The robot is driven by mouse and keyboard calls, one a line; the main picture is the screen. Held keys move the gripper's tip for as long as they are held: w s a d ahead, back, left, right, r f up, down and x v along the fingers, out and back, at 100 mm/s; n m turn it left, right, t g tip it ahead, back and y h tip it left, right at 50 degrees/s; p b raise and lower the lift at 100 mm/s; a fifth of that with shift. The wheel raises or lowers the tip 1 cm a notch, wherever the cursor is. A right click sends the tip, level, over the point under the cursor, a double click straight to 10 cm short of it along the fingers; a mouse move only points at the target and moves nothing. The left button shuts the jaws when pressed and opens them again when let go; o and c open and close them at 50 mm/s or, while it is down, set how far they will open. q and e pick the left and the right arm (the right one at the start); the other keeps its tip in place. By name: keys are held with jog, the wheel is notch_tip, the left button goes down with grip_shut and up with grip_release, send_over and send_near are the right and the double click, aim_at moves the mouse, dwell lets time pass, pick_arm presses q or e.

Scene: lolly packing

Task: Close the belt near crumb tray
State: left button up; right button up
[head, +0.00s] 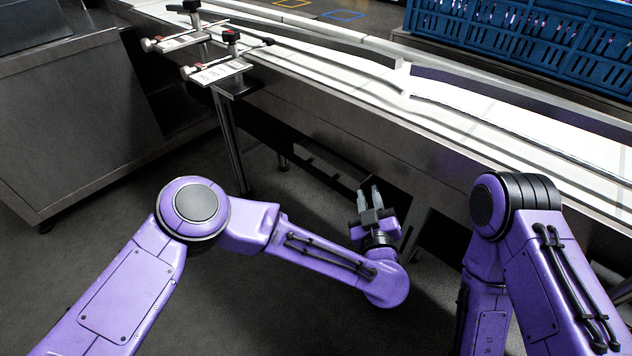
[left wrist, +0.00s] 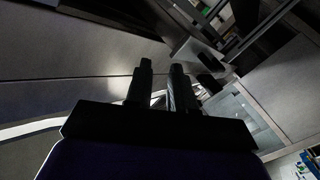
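The belt (head: 480,128) runs as a long white conveyor from upper left to lower right in the head view. Below its grey side panel is a dark recess with a flat, tray-like edge (head: 335,172); I cannot tell for certain that this is the crumb tray, or how far out it stands. My left gripper (head: 368,194) is low, just in front of this recess, with its fingers pointing towards the conveyor. The left wrist view shows its two fingers (left wrist: 162,68) a little apart with nothing between them. My right gripper is out of view.
A blue crate (head: 530,38) stands behind the belt at upper right. Two small platforms with clamps (head: 218,70) stick out from the belt's near side at upper left. A metal cabinet (head: 70,115) stands at left. Conveyor legs (head: 228,145) reach the floor. Open floor lies between.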

aim_at(321, 179)
pick_arm(q)
jog(key=w+a+f+n+g+y, duration=0.1)
jog(key=w+a+n+y, duration=0.1)
jog(key=w+a+n, duration=0.1)
jog(key=w+a+f+n+g+y+b, duration=0.1)
jog(key=w+a+n+g+y, duration=0.1)
jog(key=w+a+n, duration=0.1)
jog(key=w+a+n+g+y+b, duration=0.1)
jog(key=w+a+n+y, duration=0.2)
jog(key=a+n, duration=0.2)
jog(key=shift+w+a+f+n, duration=0.3)
jog(key=shift+w+f+n, duration=0.1)
jog(key=shift+n, duration=0.2)
grip_shut()
